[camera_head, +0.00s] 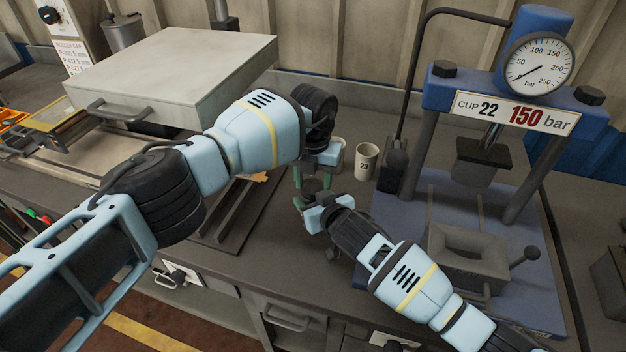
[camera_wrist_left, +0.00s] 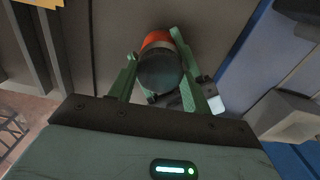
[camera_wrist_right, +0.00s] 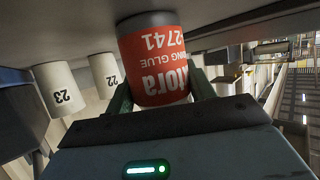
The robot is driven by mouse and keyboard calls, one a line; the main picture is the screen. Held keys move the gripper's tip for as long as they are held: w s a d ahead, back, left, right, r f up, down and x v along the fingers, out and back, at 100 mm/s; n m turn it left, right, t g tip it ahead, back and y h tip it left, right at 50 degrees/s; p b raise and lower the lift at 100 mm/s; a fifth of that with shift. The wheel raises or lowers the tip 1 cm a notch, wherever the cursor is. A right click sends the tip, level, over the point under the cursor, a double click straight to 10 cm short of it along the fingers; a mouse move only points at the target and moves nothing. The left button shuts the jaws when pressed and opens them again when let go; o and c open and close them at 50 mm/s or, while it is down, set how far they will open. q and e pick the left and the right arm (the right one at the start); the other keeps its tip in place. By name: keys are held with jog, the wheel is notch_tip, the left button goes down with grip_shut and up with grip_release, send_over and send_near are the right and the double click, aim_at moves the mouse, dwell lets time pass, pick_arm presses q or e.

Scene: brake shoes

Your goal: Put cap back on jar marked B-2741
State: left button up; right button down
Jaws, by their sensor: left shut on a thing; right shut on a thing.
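The red jar (camera_wrist_right: 155,65) has a label ending in 2741, upside down in the right wrist view, and a dark grey band at its base. My right gripper (camera_wrist_right: 160,88) is shut around its side. The dark round cap (camera_wrist_left: 160,72) is between the fingers of my left gripper (camera_wrist_left: 158,58), which is shut on it. The cap is over the jar's top; the jar's red side (camera_wrist_left: 157,39) shows behind it. I cannot tell whether the cap is seated. In the head view, my left gripper (camera_head: 313,182) is above my right gripper (camera_head: 306,204); the jar is mostly hidden.
Cup 23 (camera_head: 366,162) and cup 22 (camera_wrist_right: 107,80) stand on the bench behind the grippers. A blue press (camera_head: 440,190) with a gauge is at right. A grey lidded box (camera_head: 180,70) is at back left. Bare bench lies in front of the grippers.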

pick_arm(q)
jog(key=o, duration=1.1)
jog(key=shift+r, duration=2.25)
jog(key=shift+c, duration=0.5)
jog(key=shift+r+n, duration=1.75)
jog(key=shift+n, duration=0.35)
jog(key=shift+f, duration=0.1)
jog(key=shift+f, duration=3.9)
